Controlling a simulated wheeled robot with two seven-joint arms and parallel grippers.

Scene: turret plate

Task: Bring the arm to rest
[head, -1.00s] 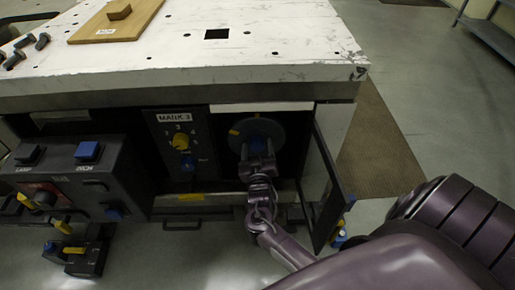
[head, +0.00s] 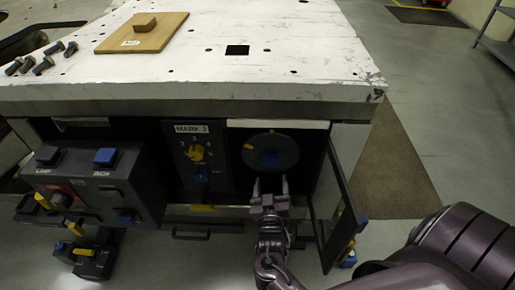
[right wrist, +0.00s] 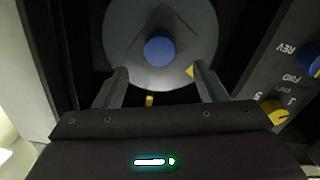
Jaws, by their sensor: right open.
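My right gripper (head: 270,187) is open and empty, just below and in front of a round grey turret plate (head: 284,147) in the open bay under the bench. The plate has a blue centre knob (head: 269,158) and a yellow mark (head: 248,146) at its upper left. In the right wrist view the plate (right wrist: 120,35) and its blue knob (right wrist: 160,50) lie beyond the two spread fingers (right wrist: 163,82). A gap shows between fingers and knob. My left gripper is not in view.
An open door (head: 343,205) stands right of the bay. A MARK 3 panel (head: 182,158) with a yellow dial is left of it. A dark control box (head: 135,180) stands further left. The white bench top (head: 210,72) carries a wooden board (head: 118,38) and several bolts (head: 42,66).

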